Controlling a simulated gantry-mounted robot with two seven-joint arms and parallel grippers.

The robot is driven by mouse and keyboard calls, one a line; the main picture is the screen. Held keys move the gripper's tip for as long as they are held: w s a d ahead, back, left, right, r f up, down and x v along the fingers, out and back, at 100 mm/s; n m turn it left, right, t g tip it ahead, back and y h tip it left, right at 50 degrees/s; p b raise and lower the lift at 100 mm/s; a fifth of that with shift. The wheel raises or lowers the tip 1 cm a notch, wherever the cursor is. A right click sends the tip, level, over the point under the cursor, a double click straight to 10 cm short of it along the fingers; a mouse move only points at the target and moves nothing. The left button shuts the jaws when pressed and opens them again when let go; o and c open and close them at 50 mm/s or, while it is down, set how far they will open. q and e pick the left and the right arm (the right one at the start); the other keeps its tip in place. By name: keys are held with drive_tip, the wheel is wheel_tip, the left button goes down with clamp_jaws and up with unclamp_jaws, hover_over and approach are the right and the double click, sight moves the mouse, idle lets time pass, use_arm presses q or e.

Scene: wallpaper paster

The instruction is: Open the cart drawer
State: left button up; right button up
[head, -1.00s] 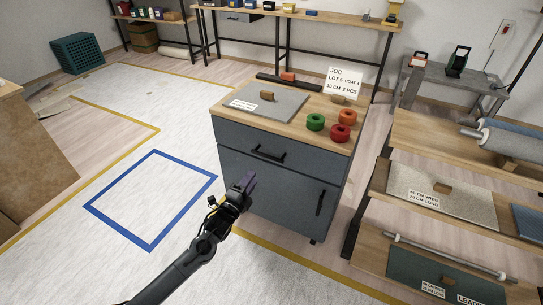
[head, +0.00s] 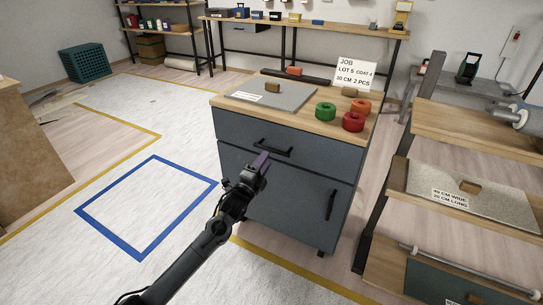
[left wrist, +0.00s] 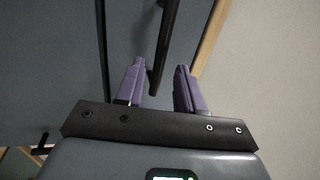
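The grey cart (head: 300,215) has a wooden top and a shut upper drawer (head: 235,132) with a black bar handle (head: 273,148). Below it is a door with its own black handle (head: 331,204). My left gripper (head: 262,161) is just in front of the drawer, at its handle. In the left wrist view my left gripper (left wrist: 160,68) is open, with its two purple fingers apart. The dark handle bar (left wrist: 167,40) shows between them in the picture; I cannot tell whether they touch it. My right gripper is not in view.
On the cart top lie a grey sheet (head: 290,97), green (head: 325,110) and red (head: 353,122) tape rolls and a job sign (head: 354,75). A shelf rack (head: 470,200) stands close on the right. The floor in front, with a blue square (head: 208,190), is clear.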

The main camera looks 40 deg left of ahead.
sight(272, 150)
use_arm(q)
drive_tip(key=shift+b+x, duration=1.25)
drive_tip(key=shift+x, duration=1.7)
drive_tip(key=shift+c, duration=0.3)
clamp_jaws()
